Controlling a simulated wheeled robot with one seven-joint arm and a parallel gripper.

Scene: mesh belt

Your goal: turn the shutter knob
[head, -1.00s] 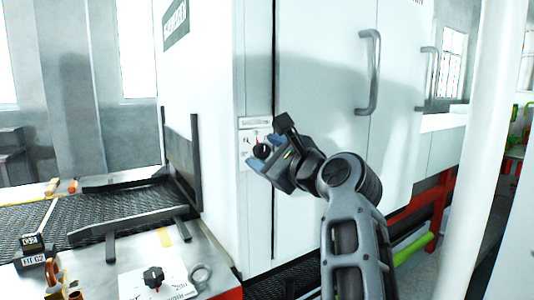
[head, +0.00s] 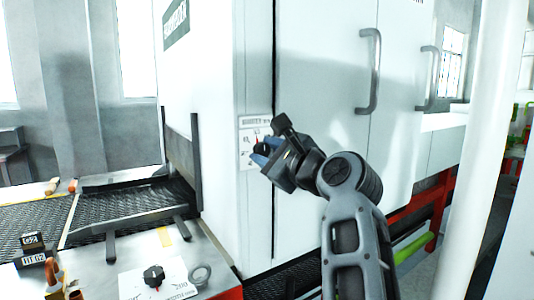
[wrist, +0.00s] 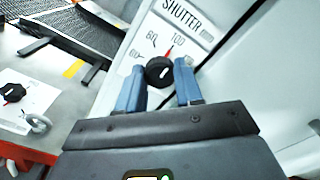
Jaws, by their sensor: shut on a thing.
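The shutter knob (wrist: 159,71) is a round black knob with a white mark, on a white dial plate (wrist: 180,32) lettered SHUTTER. The plate has numbers such as 60 and 100 and a red mark above the knob. In the head view the plate (head: 247,128) is on the front of the white cabinet, and the knob (head: 261,149) is partly hidden by my gripper. My gripper (wrist: 160,80) has its blue fingers on either side of the knob and is shut on it. It also shows in the head view (head: 266,155).
A second black knob (head: 153,276) sits on a white plate on the front table at lower left. A metal ring (head: 200,274) lies beside it. The mesh belt (head: 130,207) runs into the cabinet at left. Door handles (head: 369,72) stand out from the cabinet at right.

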